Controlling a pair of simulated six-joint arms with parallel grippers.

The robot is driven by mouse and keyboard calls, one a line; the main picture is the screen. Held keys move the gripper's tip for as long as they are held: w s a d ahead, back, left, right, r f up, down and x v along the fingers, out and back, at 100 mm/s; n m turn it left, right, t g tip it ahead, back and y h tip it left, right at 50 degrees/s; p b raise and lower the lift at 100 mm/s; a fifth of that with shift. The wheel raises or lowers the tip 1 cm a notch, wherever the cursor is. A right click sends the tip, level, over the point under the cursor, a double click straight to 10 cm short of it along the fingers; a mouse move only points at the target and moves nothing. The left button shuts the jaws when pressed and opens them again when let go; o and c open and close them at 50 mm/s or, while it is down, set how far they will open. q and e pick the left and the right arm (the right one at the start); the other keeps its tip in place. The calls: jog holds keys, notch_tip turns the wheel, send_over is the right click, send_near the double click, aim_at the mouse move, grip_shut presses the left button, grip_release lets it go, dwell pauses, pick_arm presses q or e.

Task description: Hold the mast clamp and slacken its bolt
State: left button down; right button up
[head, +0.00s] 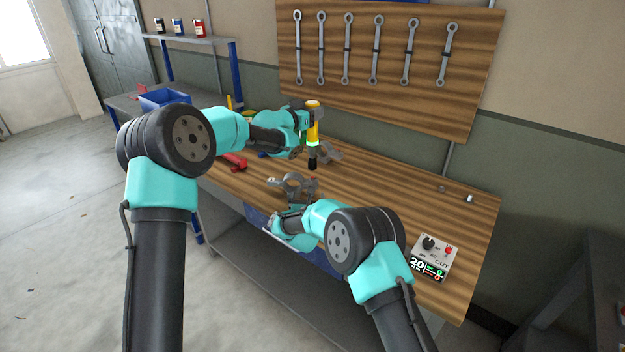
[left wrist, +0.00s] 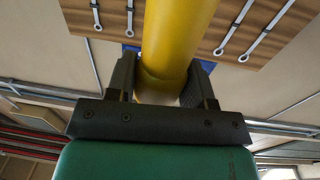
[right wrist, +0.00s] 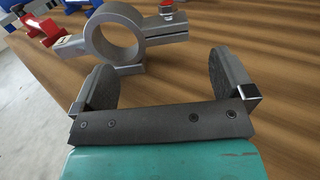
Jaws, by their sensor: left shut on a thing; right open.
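The grey mast clamp (head: 284,187) sits near the bench's front edge. In the right wrist view the clamp ring (right wrist: 88,42) stands upright, with split lugs and a red-marked bolt (right wrist: 166,9) at the right lug. My right gripper (head: 296,205) is open just in front of the clamp; its fingers (right wrist: 165,85) are empty and apart from it. My left gripper (head: 306,126) is shut on an upright yellow power tool (head: 313,133) with a dark lower tip, behind the clamp. The tool's yellow body (left wrist: 175,45) fills the gap between the fingers in the left wrist view.
A grey bracket-like part (head: 328,153) lies beside the tool's tip. A control box (head: 434,257) showing 20 stands at the bench's right front. Small metal pieces (head: 468,198) lie at the right. Red clamps (head: 236,160) are at the left. Wrenches hang on a board (head: 390,100). The bench's right middle is clear.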

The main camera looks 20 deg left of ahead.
jog(key=shift+v, duration=1.65)
pick_arm(q)
jog(key=shift+r, duration=0.1)
